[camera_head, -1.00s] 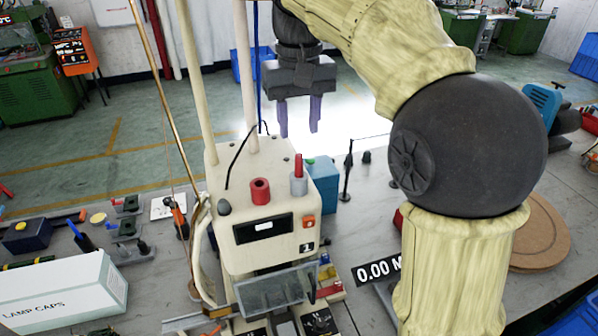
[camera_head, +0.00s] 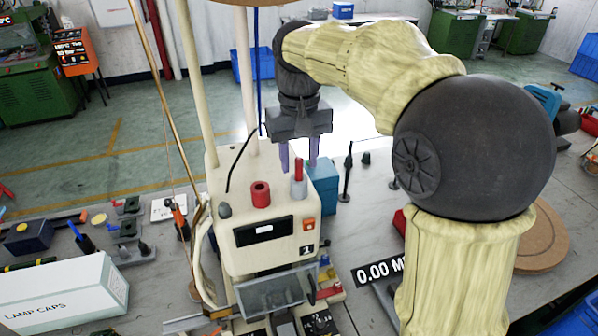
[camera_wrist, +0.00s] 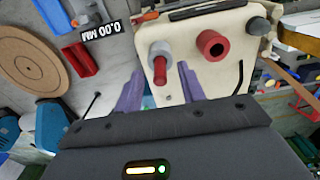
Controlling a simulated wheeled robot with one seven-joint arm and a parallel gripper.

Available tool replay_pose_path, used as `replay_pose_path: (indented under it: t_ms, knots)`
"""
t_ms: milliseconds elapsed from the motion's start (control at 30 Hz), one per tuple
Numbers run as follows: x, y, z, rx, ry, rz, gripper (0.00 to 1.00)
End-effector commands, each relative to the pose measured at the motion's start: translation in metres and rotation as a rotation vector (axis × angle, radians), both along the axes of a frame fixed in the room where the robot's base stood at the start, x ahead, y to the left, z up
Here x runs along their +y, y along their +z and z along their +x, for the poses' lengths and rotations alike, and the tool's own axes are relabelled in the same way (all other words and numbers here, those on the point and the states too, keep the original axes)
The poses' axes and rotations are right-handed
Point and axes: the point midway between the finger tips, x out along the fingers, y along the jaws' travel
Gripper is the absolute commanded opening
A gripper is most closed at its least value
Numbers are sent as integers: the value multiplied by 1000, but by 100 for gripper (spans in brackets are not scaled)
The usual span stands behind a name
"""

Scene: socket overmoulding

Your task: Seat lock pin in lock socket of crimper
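The crimper is the cream machine (camera_head: 265,190) marked 1. On its top stand a red cylinder with a dark hole (camera_head: 260,193), which looks like the lock socket, and an upright pin with a red upper part (camera_head: 299,170) on a grey lower part (camera_head: 299,189). Both show in the wrist view, the holed cylinder (camera_wrist: 211,43) right of the red-and-grey pin (camera_wrist: 160,68).
Two cream posts (camera_head: 246,90) and a blue cable rise from the crimper. A teal box (camera_head: 322,187) and a thin black stand (camera_head: 347,175) are to its right. A white lamp caps box (camera_head: 70,295) is at front left. A round brown board (camera_head: 540,240) lies at right.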

Motion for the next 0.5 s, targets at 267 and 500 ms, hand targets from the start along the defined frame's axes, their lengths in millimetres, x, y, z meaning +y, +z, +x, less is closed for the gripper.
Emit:
replay_pose_path:
  t_ms: [267,500]
  knots:
    - [0,-9,0,-1,0,0,40]
    - [0,-8,0,-1,0,0,40]
